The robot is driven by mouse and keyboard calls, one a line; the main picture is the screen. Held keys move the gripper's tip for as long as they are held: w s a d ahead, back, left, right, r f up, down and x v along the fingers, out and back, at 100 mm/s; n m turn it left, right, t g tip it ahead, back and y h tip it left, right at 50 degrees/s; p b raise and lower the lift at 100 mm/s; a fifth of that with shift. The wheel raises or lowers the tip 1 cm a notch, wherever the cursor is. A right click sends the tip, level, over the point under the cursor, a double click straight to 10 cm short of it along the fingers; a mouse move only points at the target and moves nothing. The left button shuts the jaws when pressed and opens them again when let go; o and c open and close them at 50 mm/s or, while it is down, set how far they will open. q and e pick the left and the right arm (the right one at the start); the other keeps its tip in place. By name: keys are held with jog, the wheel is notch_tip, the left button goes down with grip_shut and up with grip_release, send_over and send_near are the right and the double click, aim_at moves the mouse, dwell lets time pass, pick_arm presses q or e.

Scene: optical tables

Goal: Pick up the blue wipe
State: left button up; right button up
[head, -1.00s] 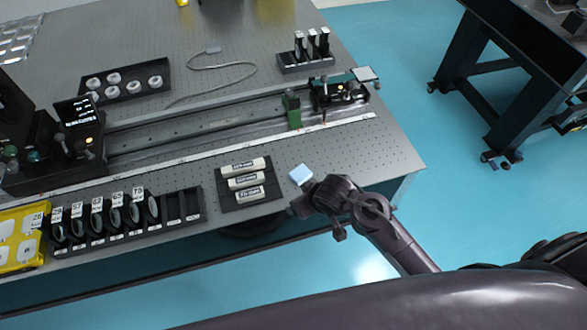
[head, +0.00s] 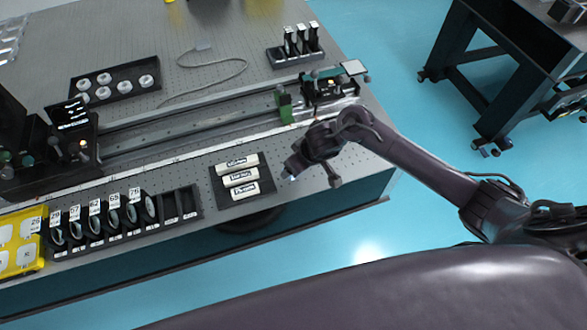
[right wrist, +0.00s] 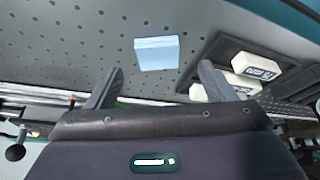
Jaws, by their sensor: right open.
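The blue wipe (right wrist: 157,53) is a small light-blue block lying on the perforated table top. In the right wrist view it sits just beyond the fingertips, roughly centred between them. My right gripper (right wrist: 160,78) is open, with nothing between its fingers. In the head view my right gripper (head: 291,172) is over the table near its front edge and hides nearly all of the wipe; only a small pale bit shows at the fingertips. My left gripper is not in view.
A rack of dark round optics (head: 115,218) is further left. Behind lies a rail with a green mount (head: 284,105). The table's front edge is close.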

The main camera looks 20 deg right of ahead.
jog(key=x, duration=0.4)
jog(key=shift+w+f, duration=0.2)
jog(key=shift+w, duration=0.05)
jog(key=shift+c, duration=0.2)
jog(key=c, duration=1)
